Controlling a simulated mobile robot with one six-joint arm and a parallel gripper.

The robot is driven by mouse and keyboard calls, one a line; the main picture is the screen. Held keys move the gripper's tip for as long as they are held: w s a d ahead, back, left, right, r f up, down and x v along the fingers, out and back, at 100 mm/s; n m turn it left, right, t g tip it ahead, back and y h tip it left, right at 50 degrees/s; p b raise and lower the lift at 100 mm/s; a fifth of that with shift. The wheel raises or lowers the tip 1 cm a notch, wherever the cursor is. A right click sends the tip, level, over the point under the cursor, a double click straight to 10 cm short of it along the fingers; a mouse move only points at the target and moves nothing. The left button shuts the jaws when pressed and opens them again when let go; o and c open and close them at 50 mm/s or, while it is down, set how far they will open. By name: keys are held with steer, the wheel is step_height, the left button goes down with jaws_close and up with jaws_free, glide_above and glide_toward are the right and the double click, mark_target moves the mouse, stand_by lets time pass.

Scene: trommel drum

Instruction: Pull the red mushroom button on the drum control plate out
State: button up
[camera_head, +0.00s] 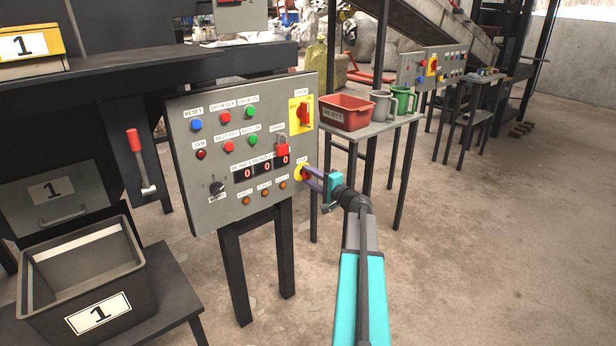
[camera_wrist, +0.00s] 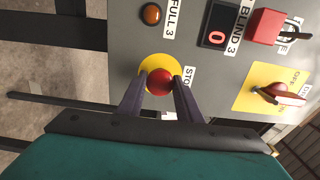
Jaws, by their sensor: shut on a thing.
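The red mushroom button sits on a yellow disc marked STOP at the lower right of the grey control plate (camera_head: 215,135). In the wrist view the red button (camera_wrist: 160,82) lies between the two dark finger tips of my gripper (camera_wrist: 160,88), with the yellow disc (camera_wrist: 148,66) around it. In the head view my gripper (camera_head: 309,174) reaches the plate from the right, its fingers shut on the button and covering most of it. I cannot tell whether the button is in or out.
A red rotary switch (camera_head: 304,114) on a yellow plate is above the button. A red padlock (camera_head: 282,149) hangs to the upper left. A small table with a red reject bin (camera_head: 346,113) and mugs stands behind. The floor at right is clear.

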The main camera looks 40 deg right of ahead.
steer(key=shift+s+f, duration=0.1)
steer(key=shift+s, duration=0.4)
stand_by(0.4)
steer(key=o, duration=2.2)
steer(key=shift+w, duration=0.1)
steer(key=shift+a, duration=0.1)
steer(key=shift+s+a+b, duration=0.15)
steer(key=shift+s+b, duration=0.4)
steer(key=shift+s, duration=1.5)
steer(key=shift+s+a+b, duration=0.1)
steer(key=shift+s+b, duration=0.45)
steer(key=shift+s, duration=1.45)
